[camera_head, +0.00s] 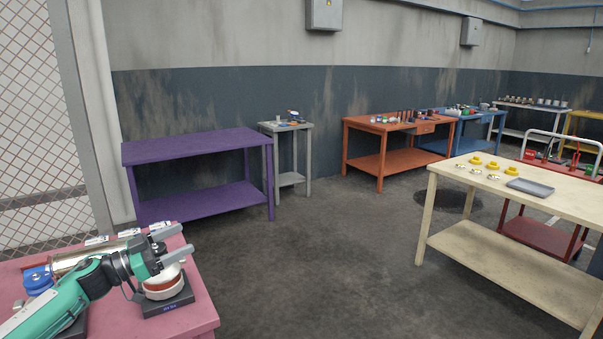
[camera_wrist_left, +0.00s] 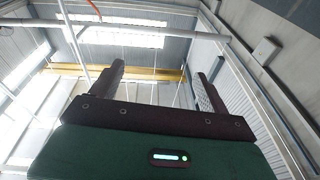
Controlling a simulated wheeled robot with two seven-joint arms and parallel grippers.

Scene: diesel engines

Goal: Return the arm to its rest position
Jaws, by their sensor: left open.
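My left arm (camera_head: 60,305) is green and white and reaches in from the lower left over the pink table (camera_head: 205,308). My left gripper (camera_head: 179,242) is open, its two grey fingers apart and pointing right. It is above a round white and red-brown part (camera_head: 163,283) on a dark square base. In the left wrist view the gripper's fingers (camera_wrist_left: 160,82) stand apart with nothing between them; behind them are the ceiling and upper walls. My right gripper is not in view.
On the pink table are a blue part (camera_head: 38,280), a metal cylinder (camera_head: 85,257) and small labelled items. A purple table (camera_head: 195,150), an orange table (camera_head: 387,121) and a cream table (camera_head: 500,225) stand further off. The grey floor (camera_head: 330,240) between is clear.

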